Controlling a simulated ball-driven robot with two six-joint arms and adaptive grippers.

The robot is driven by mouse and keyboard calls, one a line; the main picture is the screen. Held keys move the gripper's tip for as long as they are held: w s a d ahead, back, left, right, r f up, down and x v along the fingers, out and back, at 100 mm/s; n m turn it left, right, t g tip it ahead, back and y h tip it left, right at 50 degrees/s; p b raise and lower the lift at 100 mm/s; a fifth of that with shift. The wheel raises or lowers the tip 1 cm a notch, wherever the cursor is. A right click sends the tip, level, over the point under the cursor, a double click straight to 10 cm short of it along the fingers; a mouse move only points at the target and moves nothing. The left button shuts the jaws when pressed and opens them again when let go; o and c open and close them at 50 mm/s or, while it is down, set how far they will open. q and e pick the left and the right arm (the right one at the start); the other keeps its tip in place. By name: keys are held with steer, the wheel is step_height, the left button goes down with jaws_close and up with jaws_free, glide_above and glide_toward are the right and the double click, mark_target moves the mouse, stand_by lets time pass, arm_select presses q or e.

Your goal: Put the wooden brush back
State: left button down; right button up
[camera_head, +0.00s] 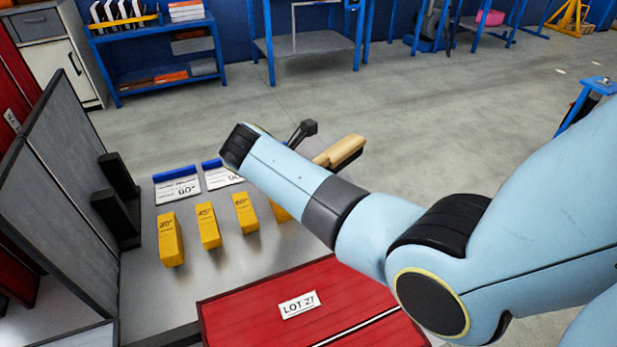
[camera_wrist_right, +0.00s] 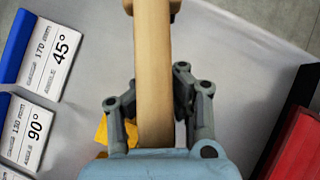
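The wooden brush (camera_head: 341,152) shows in the head view just past my right forearm, near the far right edge of the grey work surface. In the right wrist view, its pale wooden body (camera_wrist_right: 153,70) runs lengthwise between the fingers of my right gripper (camera_wrist_right: 155,95). The fingers lie close against both sides of it. The brush's far end runs out of the top of that view, and its near end goes behind the gripper's palm. In the head view my forearm hides most of the right gripper. My left gripper is not in view.
Several yellow angle blocks (camera_head: 208,226) stand on the grey surface, with blue-edged label cards (camera_head: 178,187) behind them. A red box lid marked LOT 27 (camera_head: 255,310) is in front. Black brackets (camera_head: 118,205) and a grey panel (camera_head: 60,190) stand at left.

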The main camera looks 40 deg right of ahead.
steer(key=o, duration=0.5)
steer(key=shift+o, duration=0.3)
